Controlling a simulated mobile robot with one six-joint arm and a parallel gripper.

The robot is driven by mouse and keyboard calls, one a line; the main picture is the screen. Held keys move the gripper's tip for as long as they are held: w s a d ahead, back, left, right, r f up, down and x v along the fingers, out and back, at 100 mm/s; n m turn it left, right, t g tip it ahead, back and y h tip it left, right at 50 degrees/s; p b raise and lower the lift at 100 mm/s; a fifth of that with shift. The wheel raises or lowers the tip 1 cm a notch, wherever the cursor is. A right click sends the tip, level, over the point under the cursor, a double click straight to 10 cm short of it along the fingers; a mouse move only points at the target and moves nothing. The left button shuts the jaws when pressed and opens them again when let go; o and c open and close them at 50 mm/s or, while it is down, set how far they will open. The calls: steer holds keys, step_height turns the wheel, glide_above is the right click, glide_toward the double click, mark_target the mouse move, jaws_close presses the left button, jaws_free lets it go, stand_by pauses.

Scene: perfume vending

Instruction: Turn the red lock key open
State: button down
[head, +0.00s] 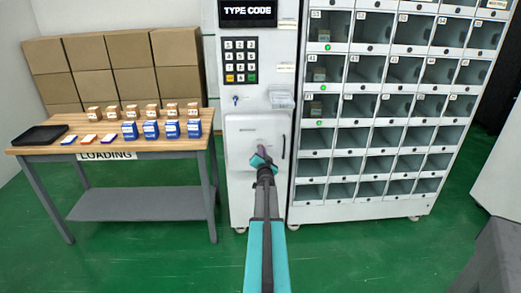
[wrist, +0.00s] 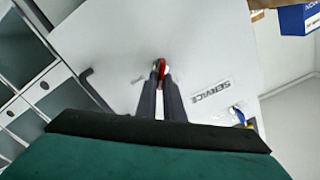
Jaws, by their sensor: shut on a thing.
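The red lock key (wrist: 161,66) shows in the wrist view between the tips of my gripper (wrist: 160,74), which is shut on it. The key is at the face of the white service door (wrist: 205,45). In the head view my gripper (head: 261,150) reaches up to the middle of the service door (head: 240,170) on the vending cabinet, and the key is mostly hidden there. The fingers cover much of the lock, so I cannot tell how far the key is turned.
A dark door handle (head: 284,147) is right of my gripper. A blue key (head: 235,99) sits above the door, under the keypad (head: 240,61). Glass lockers (head: 404,70) stand right. A loading table (head: 50,149) with small boxes stands left. The green floor in front is clear.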

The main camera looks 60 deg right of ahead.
steer(key=m, duration=0.2)
steer(key=m+p, duration=0.2)
steer(key=m, duration=0.1)
steer(key=shift+s+d+m, duration=0.25)
steer(key=shift+d+m, duration=0.05)
steer(key=m, duration=0.1)
steer(key=m+p, duration=0.1)
steer(key=m, duration=0.2)
steer(key=shift+f+m, duration=0.3)
steer(key=shift+m, duration=0.1)
steer(key=c, duration=1.9)
jaws_free()
steer(key=shift+o, duration=0.2)
steer(key=shift+f, duration=0.1)
steer(key=shift+a, duration=0.1)
steer(key=shift+a, duration=0.1)
